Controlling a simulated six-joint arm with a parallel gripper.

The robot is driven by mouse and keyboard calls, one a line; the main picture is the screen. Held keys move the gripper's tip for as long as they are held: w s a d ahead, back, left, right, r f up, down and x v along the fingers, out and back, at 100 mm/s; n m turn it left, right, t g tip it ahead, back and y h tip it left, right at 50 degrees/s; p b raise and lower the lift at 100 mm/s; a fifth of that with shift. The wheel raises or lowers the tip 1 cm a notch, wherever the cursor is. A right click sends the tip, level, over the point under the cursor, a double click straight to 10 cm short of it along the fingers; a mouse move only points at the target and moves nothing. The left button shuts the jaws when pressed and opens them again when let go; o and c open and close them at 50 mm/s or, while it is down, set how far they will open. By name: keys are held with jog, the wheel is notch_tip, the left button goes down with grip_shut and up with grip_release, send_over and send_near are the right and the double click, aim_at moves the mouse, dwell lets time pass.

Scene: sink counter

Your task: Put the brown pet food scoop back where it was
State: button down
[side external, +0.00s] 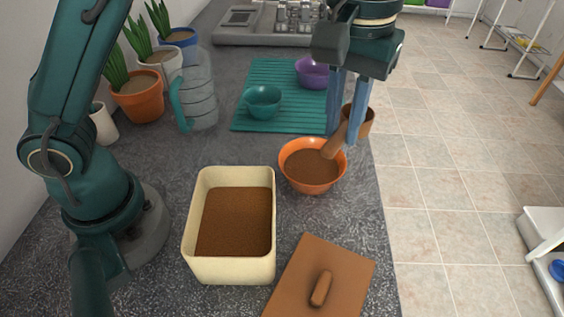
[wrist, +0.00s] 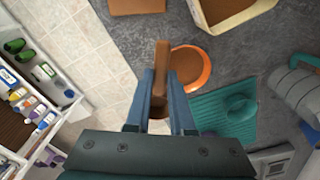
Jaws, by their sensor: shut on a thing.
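The brown scoop (side external: 333,149) is held between the two blue fingers of my gripper (side external: 344,132). Its handle slants down over the orange bowl (side external: 285,172), and its round cup shows behind the fingers, near the counter's right edge. In the wrist view the scoop's handle (wrist: 162,58) sticks out past the fingertips (wrist: 161,85), with the orange bowl (wrist: 208,66) beside it. The bowl holds brown pet food. Whether the cup holds any food is hidden. The cream container (side external: 189,235) stands open, filled with brown pet food.
The brown lid (side external: 345,270) with its handle lies right of the container, near the front. A teal mat (side external: 252,118) holds a teal bowl (side external: 263,99) and a purple bowl (side external: 313,72). A clear pitcher (side external: 203,100) and potted plants (side external: 138,95) line the left.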

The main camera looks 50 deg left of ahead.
jog(key=shift+d+r, duration=0.1)
jog(key=shift+r, duration=0.2)
